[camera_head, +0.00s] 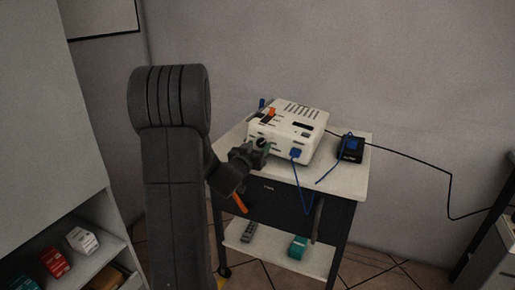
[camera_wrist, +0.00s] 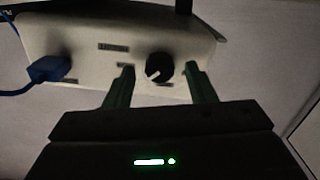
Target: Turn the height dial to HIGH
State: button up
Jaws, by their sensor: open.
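The height dial (camera_wrist: 159,67) is a round black knob with a light pointer mark on the front face of a white box (camera_head: 307,117). In the wrist view the pointer slants toward the lower left of that picture; the small labels around it are too blurred to read. My gripper (camera_wrist: 160,80) is open, with one green finger on each side of the dial and a visible gap to both. In the head view my gripper (camera_head: 258,147) is at the box's front face, where the dial shows only as a small dark spot.
The box stands on a small cart (camera_head: 352,183). A blue plug (camera_head: 295,153) with a blue cable sits in its front, beside the dial. A black device (camera_head: 349,148) lies to the right, with a black cable running toward the wall. A shelf unit (camera_head: 50,130) stands at left.

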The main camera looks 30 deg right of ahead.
jog(key=shift+w+d, duration=0.1)
jog(key=shift+d, duration=0.05)
jog(key=shift+c, duration=0.4)
jog(key=c, duration=0.9)
